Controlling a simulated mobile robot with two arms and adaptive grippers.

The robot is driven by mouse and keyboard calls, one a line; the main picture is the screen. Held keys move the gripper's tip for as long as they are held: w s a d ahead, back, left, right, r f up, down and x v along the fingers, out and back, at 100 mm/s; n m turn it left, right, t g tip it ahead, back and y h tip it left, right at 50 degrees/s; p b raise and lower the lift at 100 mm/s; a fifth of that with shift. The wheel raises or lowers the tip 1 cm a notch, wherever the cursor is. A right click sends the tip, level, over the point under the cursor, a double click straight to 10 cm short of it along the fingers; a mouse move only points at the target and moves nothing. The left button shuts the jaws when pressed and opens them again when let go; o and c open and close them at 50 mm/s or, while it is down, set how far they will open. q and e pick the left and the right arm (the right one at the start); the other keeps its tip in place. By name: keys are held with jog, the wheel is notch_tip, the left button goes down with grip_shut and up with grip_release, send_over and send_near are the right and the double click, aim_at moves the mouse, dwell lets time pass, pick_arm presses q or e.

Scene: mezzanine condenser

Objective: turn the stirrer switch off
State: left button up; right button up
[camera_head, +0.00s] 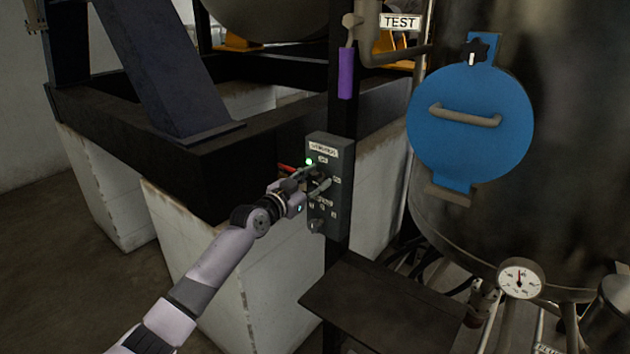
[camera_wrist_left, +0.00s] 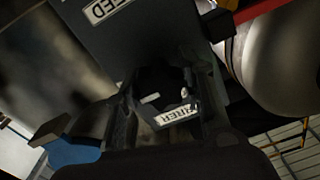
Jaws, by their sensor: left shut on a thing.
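The grey control box (camera_head: 343,148) is fixed to a dark post, with a label plate on top and a lit green lamp (camera_head: 309,161) on its face. My left gripper (camera_head: 318,182) reaches the box's face from the left, at mid-height, and hides part of it. In the left wrist view, the gripper's fingers (camera_wrist_left: 168,105) stand either side of a dark switch (camera_wrist_left: 158,88), shut on it. A label plate (camera_wrist_left: 178,114) ending in "RRER" shows beside the switch. A "SPEED" plate (camera_wrist_left: 106,9) is farther along the box. The switch's exact position is too dark to tell.
A dark shelf (camera_head: 385,300) juts out below the box. A large tank with a blue round cover (camera_head: 470,140) and a gauge (camera_head: 520,278) stands at right. A red bar (camera_head: 287,169) is just behind the gripper.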

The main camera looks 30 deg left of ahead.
pick_arm(q)
jog(key=n, duration=0.3)
jog(key=shift+n, duration=0.4)
jog(key=n+p, duration=0.1)
jog(key=n, duration=0.3)
jog(key=shift+n, duration=0.3)
jog(key=n+p, duration=0.1)
jog(key=n, duration=0.3)
jog(key=shift+d+n, duration=0.1)
jog(key=shift+n, duration=0.2)
jog(key=n+p, duration=0.1)
jog(key=n, duration=0.3)
jog(key=shift+n+p, duration=0.35)
jog(key=shift+n, duration=0.05)
jog(key=o, duration=1.2)
jog(key=shift+c, duration=0.2)
